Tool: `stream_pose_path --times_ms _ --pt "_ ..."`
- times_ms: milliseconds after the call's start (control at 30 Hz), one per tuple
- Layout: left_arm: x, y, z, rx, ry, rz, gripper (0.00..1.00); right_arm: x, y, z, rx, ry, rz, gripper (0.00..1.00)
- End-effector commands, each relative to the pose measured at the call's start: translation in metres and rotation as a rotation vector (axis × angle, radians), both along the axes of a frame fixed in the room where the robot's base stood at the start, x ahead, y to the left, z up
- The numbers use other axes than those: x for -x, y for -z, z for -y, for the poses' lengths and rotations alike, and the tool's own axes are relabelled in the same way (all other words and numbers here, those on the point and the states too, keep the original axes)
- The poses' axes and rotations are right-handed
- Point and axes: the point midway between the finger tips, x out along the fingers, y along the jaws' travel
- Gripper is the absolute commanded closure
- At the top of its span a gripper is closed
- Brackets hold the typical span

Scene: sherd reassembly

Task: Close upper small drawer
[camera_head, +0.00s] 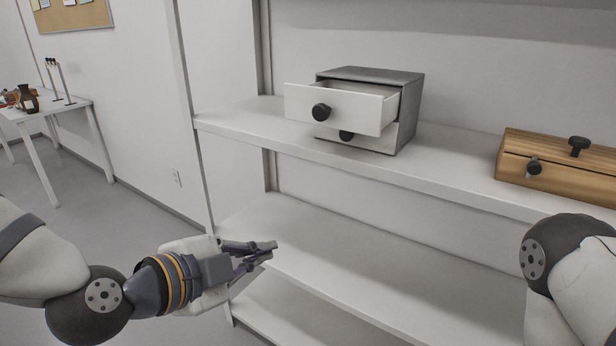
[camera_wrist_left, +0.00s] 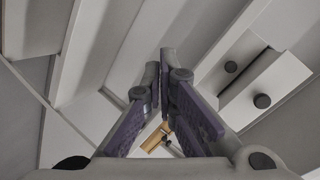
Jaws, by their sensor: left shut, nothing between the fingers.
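A small grey drawer box (camera_head: 410,100) with two white drawers stands on the shelf in the head view. Its upper drawer (camera_head: 368,110) is pulled out and has a round black knob (camera_head: 321,112). The lower drawer (camera_head: 372,137) sits further back beneath it, its knob (camera_head: 346,135) partly covered by the upper one. My left gripper (camera_head: 270,250) is shut and empty, in front of the shelving, below and left of the box. In the left wrist view the upper drawer (camera_wrist_left: 285,82) shows at the right, apart from the fingers (camera_wrist_left: 168,85). My right gripper is out of view.
A wooden box (camera_head: 560,172) with black knobs sits on the same shelf (camera_head: 450,165) at the right. A lower shelf (camera_head: 340,255) is bare behind my left gripper. A white table (camera_head: 60,106) with a vase stands far left.

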Motion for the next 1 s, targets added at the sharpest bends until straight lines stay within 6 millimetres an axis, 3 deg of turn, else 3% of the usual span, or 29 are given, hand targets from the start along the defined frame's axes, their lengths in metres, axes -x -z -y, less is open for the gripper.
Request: stream_pose_path --times_ms 33,100,200,233,367,800,1000 --pt "-0.013 -0.055 0.001 -0.059 0.04 0.195 1.0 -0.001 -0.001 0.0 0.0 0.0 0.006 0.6" --pt "-0.021 -0.111 0.0 -0.154 0.076 0.414 1.0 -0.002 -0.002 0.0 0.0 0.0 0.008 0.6" --pt "-0.023 -0.158 -0.001 -0.245 0.089 0.594 1.0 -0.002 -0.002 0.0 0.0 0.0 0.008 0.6" --pt "-0.023 -0.164 -0.002 -0.259 0.09 0.619 1.0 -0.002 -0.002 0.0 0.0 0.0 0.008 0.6" --pt "-0.033 -0.166 0.003 -0.28 0.092 0.642 1.0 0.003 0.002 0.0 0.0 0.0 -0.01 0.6" --pt "-0.114 -0.162 0.05 -0.276 0.093 0.632 1.0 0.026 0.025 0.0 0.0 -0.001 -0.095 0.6" --pt "-0.138 -0.164 0.064 -0.278 0.093 0.635 1.0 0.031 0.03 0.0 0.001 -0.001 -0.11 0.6"
